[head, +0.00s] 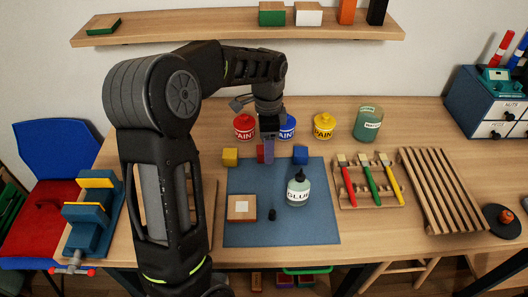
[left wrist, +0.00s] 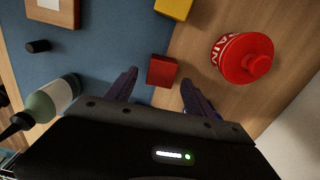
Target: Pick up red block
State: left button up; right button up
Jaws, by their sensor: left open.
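The red block (left wrist: 162,71) lies at the edge of the blue mat in the left wrist view, between and just beyond my left gripper's fingertips (left wrist: 158,84). The fingers are apart and nothing is held. In the head view, the red block (head: 260,154) is partly hidden behind my left gripper (head: 268,158), which points down over it. A yellow block (head: 230,157) lies to its left and a blue block (head: 300,154) to its right. My right gripper is not in view.
Red (head: 244,126), blue (head: 288,127) and yellow (head: 324,126) paint pots stand behind the blocks. A glue bottle (head: 298,190) and a wooden box (head: 241,208) stand on the blue mat (head: 285,232). A brush rack (head: 372,204) is at right. The mat's front is mostly clear.

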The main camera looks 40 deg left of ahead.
pick_arm(q)
notch_tip(320, 180, down, 2)
jog(key=shift+c, duration=0.5)
grip_shut()
dwell(0.6)
jog(key=shift+r, duration=0.1)
notch_tip(320, 180, up, 10)
jog(key=shift+f, duration=0.1)
dwell(0.5)
dwell(0.4)
